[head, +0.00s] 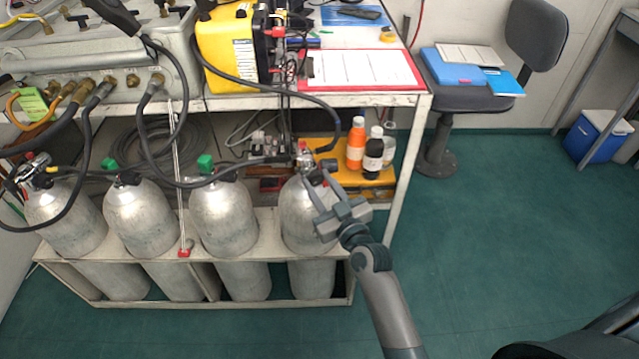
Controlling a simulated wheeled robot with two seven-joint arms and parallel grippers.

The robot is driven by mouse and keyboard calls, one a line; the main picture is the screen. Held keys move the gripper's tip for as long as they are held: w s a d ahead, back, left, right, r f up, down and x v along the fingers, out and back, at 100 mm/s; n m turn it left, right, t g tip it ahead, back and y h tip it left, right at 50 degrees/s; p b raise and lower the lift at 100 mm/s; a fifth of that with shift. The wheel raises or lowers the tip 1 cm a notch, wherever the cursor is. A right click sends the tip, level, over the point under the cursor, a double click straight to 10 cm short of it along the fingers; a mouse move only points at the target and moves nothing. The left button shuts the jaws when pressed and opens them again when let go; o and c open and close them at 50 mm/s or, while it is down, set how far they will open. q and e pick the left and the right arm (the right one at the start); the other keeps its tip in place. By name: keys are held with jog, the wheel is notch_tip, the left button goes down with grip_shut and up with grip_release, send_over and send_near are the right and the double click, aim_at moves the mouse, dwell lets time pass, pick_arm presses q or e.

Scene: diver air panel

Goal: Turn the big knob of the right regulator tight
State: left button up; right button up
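The right regulator (304,160) sits on the valve of the rightmost silver cylinder (303,215), with a black hose attached. Its big knob is small and partly hidden here; I cannot clearly separate it from the dark parts beside my fingertips. My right gripper (322,180) reaches up from the lower right, in front of this cylinder's shoulder, just below and right of the regulator. Its fingers look apart, and I see nothing held between them. Whether a finger touches the knob cannot be told. My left gripper is not in view. Another regulator (36,172) is on the leftmost cylinder.
Two middle cylinders (145,215) (222,212) with green caps stand in the same rack (200,302). Hoses hang before the shelf. The table leg (408,180) is close by.

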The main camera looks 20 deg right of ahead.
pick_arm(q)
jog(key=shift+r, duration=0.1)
pick_arm(e)
jog(key=shift+m+p, duration=0.35)
jog(key=shift+m, duration=0.85)
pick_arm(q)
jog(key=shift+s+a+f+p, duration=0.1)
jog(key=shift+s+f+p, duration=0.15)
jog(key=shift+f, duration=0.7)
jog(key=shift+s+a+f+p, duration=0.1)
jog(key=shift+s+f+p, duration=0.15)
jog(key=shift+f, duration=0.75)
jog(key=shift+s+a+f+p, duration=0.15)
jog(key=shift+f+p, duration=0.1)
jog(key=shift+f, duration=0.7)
pick_arm(e)
jog(key=shift+m+t, duration=0.3)
jog(key=shift+m, duration=1.6)
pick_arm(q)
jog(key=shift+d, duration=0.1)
pick_arm(e)
jog(key=o, duration=1.1)
jog(key=shift+c, duration=0.2)
jog(key=shift+s, duration=0.2)
